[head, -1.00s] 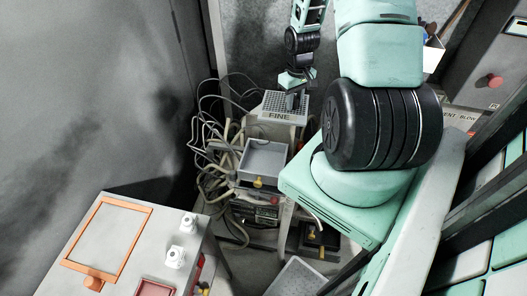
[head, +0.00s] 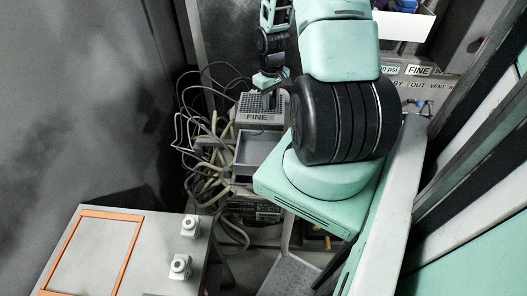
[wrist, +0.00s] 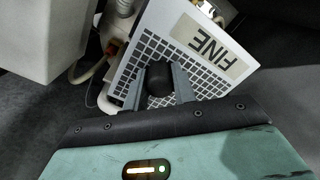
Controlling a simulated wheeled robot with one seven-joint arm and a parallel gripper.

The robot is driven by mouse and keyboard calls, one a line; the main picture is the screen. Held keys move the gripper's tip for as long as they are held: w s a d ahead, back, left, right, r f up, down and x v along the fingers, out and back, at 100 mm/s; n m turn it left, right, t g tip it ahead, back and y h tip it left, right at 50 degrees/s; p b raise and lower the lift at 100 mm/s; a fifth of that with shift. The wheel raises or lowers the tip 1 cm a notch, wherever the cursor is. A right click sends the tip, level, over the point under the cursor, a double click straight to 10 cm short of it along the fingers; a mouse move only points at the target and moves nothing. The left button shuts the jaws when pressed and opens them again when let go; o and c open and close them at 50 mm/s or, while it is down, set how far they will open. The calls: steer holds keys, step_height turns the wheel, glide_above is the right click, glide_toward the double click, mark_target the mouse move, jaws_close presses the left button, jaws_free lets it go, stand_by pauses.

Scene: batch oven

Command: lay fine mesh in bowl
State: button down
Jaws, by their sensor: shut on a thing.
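The fine mesh (head: 259,119) is a pale grey square piece with a grid top and a front label reading FINE. It shows close up in the wrist view (wrist: 137,57), grid and label facing the camera. My gripper (head: 270,98) is shut on the black knob in the middle of the mesh; in the wrist view its fingers (wrist: 158,82) flank the knob. A grey open square container (head: 236,160), possibly the bowl, lies just in front of and below the mesh in the head view. I cannot tell whether the mesh hangs free or touches something beneath.
Tangled hoses and cables (head: 205,160) crowd the left of the container. A grey table (head: 160,225) with an orange frame (head: 128,255) and two white fittings (head: 180,265) stands front left. A labelled panel (head: 440,85) and white box (head: 405,25) are at right. A dark wall rises behind.

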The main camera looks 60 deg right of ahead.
steer(key=f+b, duration=0.6)
steer(key=f, duration=0.1)
steer(key=f+b, duration=1.4)
steer(key=f, duration=0.1)
steer(key=shift+w+a, duration=0.15)
steer(key=shift+w, duration=0.25)
steer(key=shift+f+b, duration=0.7)
steer(key=shift+f, duration=0.5)
steer(key=shift+f+b, duration=0.35)
steer(key=shift+f, duration=0.2)
steer(key=c, duration=1.1)
jaws_free()
steer(key=shift+o, duration=0.2)
steer(key=shift+r, duration=0.1)
step_height(320, 180, up, 17)
steer(key=shift+r+p, duration=0.1)
steer(key=shift+p, duration=0.55)
